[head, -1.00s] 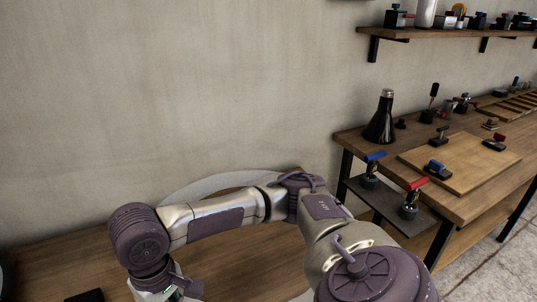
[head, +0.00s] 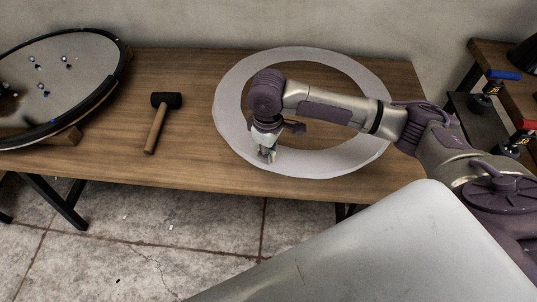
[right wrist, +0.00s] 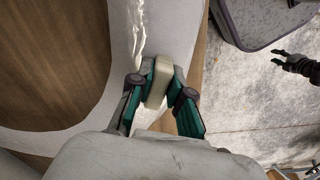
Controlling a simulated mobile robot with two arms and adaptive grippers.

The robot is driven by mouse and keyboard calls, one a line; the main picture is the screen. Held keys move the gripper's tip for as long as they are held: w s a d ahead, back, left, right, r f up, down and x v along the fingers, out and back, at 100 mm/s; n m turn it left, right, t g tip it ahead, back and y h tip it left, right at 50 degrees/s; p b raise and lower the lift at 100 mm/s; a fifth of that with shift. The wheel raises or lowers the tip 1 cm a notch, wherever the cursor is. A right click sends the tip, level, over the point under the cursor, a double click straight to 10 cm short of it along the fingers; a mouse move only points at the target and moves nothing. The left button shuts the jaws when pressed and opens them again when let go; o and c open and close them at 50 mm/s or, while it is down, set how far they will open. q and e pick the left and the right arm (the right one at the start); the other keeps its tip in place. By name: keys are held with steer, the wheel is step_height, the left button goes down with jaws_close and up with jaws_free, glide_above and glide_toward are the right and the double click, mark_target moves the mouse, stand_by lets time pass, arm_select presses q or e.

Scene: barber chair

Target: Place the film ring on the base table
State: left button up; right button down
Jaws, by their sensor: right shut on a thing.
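The film ring (head: 232,85) is a large, flat, pale grey ring over the wooden table (head: 195,80) in the head view. It also shows in the right wrist view (right wrist: 123,50). I cannot tell whether all of it touches the tabletop. My right gripper (head: 267,156) is at the ring's near left band. In the right wrist view its green-sided fingers (right wrist: 156,84) are shut with a cream block between them, at the ring's band; the exact contact is hidden. My left gripper (right wrist: 279,57) shows small and dark over the floor, its fingers apart and empty.
A round, black-rimmed disc (head: 112,85) with small bits on it stands at the left. A mallet (head: 155,130) lies between it and the ring. Another table (head: 480,55) with clamps stands at the right. The wall is close behind.

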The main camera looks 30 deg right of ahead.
steer(key=shift+w+d+f, duration=0.4)
steer(key=shift+w+f, duration=0.1)
steer(key=shift+w, duration=0.25)
steer(key=shift+f, duration=0.25)
step_height(320, 180, down, 4)
steer(key=shift+r, duration=0.15)
arm_select(q)
steer(key=shift+s+d+f, duration=0.2)
steer(key=shift+s, duration=0.35)
arm_select(e)
steer(key=c, duration=1.1)
jaws_free()
arm_select(q)
steer(key=shift+w, duration=0.1)
